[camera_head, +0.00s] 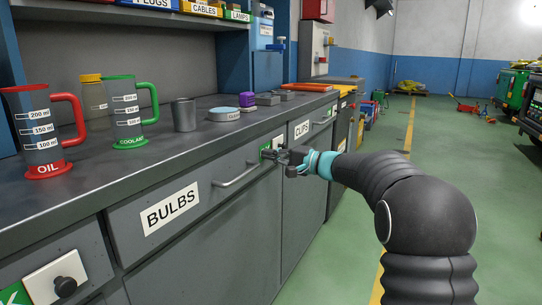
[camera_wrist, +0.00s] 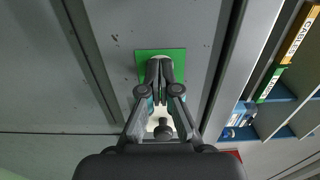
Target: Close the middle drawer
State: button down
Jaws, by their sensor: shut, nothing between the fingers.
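The grey BULBS drawer (camera_head: 190,215) has a white label and a bar handle (camera_head: 237,178) in the head view. The CLIPS drawer (camera_head: 302,140) is farther along the same bench. I cannot tell how far either stands out. My gripper (camera_head: 272,154) is at the far end of the BULBS drawer, in front of a green and white panel (camera_head: 266,147). In the wrist view my gripper (camera_wrist: 161,68) is shut and empty, with its tips over the green plate (camera_wrist: 174,54). A dark knob (camera_wrist: 163,130) shows below the tips. Contact cannot be told.
The worktop (camera_head: 150,160) carries an OIL jug (camera_head: 40,130), a COOLANT jug (camera_head: 124,110), a metal cup (camera_head: 184,114) and small parts. Another knob panel (camera_head: 55,282) is at the near left.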

jog(key=shift+a, duration=0.1)
jog(key=b+v, duration=0.2)
jog(key=v, duration=1.2)
notch_tip(320, 180, down, 11)
jog(key=s+m+g+h, duration=0.2)
jog(key=s+h, duration=0.1)
jog(key=h, duration=0.1)
jog(key=s+d+f+n+g+h, duration=0.1)
jog(key=s+f+h, duration=0.15)
jog(key=s, duration=0.25)
jog(key=s+d+f+g+h, duration=0.1)
jog(key=s+f+g, duration=0.15)
jog(key=s, duration=0.25)
jog(key=s+d+f+n+h+p, duration=0.1)
jog(key=s+d+n+h, duration=0.15)
jog(key=s, duration=0.65)
jog(key=s+d+n+h+p, duration=0.2)
jog(key=s+h, duration=0.2)
jog(key=s, duration=0.6)
jog(key=s+r+n+t+h+p, duration=0.2)
jog(key=s+r, duration=0.3)
jog(key=s, duration=0.3)
jog(key=shift+a+t, duration=0.25)
jog(key=shift+t, duration=0.2)
